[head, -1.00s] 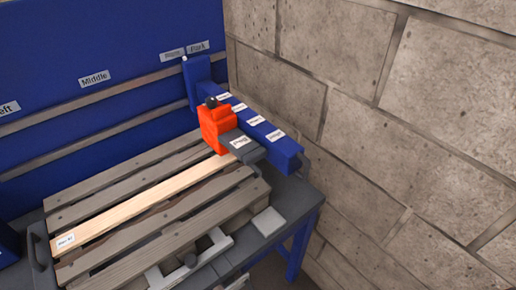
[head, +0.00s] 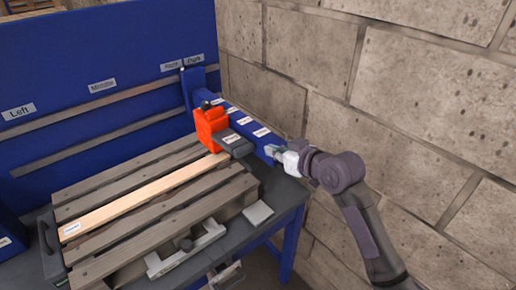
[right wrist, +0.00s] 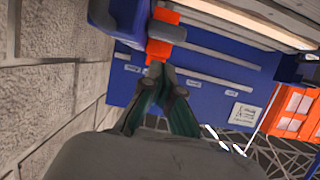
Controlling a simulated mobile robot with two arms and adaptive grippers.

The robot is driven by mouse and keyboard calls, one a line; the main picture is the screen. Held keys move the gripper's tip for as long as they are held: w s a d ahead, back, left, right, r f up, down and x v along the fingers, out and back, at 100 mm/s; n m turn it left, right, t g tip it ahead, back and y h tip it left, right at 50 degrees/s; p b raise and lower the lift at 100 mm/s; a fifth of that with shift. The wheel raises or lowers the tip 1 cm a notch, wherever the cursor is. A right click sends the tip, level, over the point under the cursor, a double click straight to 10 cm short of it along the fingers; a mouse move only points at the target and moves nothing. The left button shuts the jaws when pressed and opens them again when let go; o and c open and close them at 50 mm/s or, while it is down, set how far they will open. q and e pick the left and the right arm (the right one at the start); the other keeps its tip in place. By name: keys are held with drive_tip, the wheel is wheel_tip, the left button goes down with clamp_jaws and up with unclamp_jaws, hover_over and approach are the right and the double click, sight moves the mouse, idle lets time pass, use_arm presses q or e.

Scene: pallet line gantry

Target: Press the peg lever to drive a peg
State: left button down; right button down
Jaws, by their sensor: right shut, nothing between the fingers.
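An orange-red tool head (head: 211,127) with a black knob on top sits on the blue gantry beam (head: 243,123) over the pallet (head: 150,190). A grey block (head: 232,144) with a white label, too small to read surely, juts from its right side. Which part is the peg lever I cannot tell for sure. My right gripper (head: 272,152) is shut and empty at the near end of the beam, right of the grey block. In the right wrist view its green fingers (right wrist: 157,72) point towards an orange-red part (right wrist: 158,50) below a blue part. Any contact is unclear.
A blue back panel (head: 110,80) with labels stands behind the pallet. A stone block wall (head: 370,60) is close on the right. A pale board (head: 145,197) lies among the darker slats. A grey table (head: 282,195) edges the pallet. Orange racking (right wrist: 295,110) shows in the right wrist view.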

drive_tip(key=r, duration=0.2)
drive_tip(key=w+r, duration=0.1)
drive_tip(key=shift+a+n, duration=0.3)
drive_tip(key=shift+a, duration=0.1)
drive_tip(key=shift+s+r, duration=0.1)
drive_tip(key=r+p+x, duration=0.1)
drive_tip(key=p+x, duration=0.2)
drive_tip(key=x, duration=0.7)
approach(232, 141)
drive_tip(key=w, duration=0.2)
drive_tip(key=shift+a+f+p, duration=0.25)
drive_tip(key=shift+f+p, duration=0.15)
drive_tip(key=shift+p, duration=0.05)
